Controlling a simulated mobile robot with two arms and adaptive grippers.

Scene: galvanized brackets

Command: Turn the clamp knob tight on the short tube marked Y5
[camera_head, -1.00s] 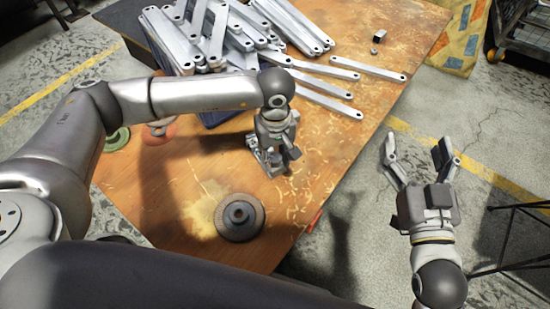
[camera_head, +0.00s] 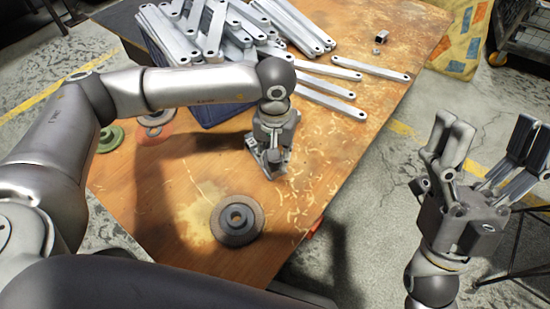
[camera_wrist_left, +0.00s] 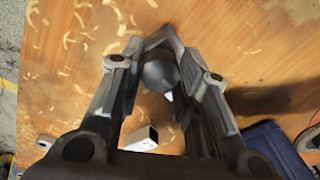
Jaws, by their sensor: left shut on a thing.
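My left gripper (camera_head: 271,155) points down at the wooden table, mostly hidden by its own wrist in the head view. In the left wrist view its fingers (camera_wrist_left: 160,58) are shut around a dark round knob (camera_wrist_left: 158,76). A short square metal tube (camera_wrist_left: 142,138) with a pale end shows below the knob, between the fingers. I cannot read any mark on it, and the rest of the clamp is hidden. My right gripper (camera_head: 482,160) is open and empty, off the table's right side above the floor.
A pile of galvanized brackets (camera_head: 205,35) lies at the back of the table, partly over a dark blue bin (camera_head: 222,112). A grey disc (camera_head: 237,220) lies near the front. Green (camera_head: 110,138) and red (camera_head: 155,133) discs lie at left. The table's right middle is clear.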

